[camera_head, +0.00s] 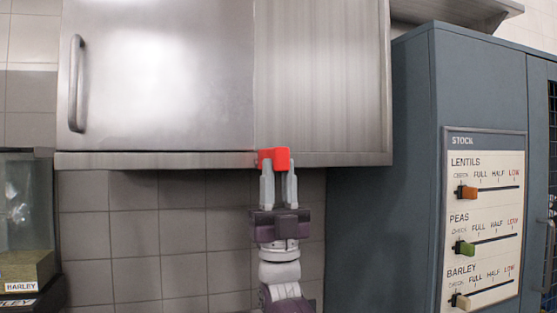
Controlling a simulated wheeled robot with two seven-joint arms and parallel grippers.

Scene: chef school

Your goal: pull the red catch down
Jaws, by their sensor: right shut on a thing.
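The red catch (273,157) sits at the bottom edge of the steel wall cabinet (160,80), where the door meets the plain panel beside it. My right gripper (279,170) comes up from below. Its two grey fingers point upward and are shut on the catch, with the red part showing between and above the fingertips. The cabinet door is closed, with a vertical handle (76,83) on its left side. My left gripper is not in view.
A blue-grey cabinet (385,190) stands to the right, close to my right arm. It carries a stock board (484,218) with sliders for lentils, peas and barley. A clear barley bin (27,215) stands at the left. Tiled wall lies below the steel cabinet.

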